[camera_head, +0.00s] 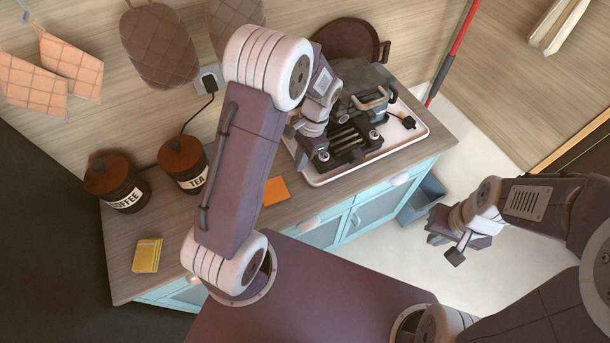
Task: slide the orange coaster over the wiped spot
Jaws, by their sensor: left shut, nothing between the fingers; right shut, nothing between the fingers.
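The orange coaster (276,190) is a small flat square on the wooden countertop (230,205), near its front edge and left of the white tray. My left forearm partly covers the coaster's left side. My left gripper (296,146) is shut and empty above the tray's left end, a little beyond the coaster and apart from it. I cannot make out a wiped spot on the visible counter; my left arm hides part of the surface. My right gripper (446,248) is shut and empty, out over the floor to the right of the counter.
The white tray (420,132) holds a dark appliance (352,140). Coffee (117,185) and tea (184,165) canisters stand at the back left. A yellow block (147,256) lies at the front left. The counter between it and the coaster looks largely clear.

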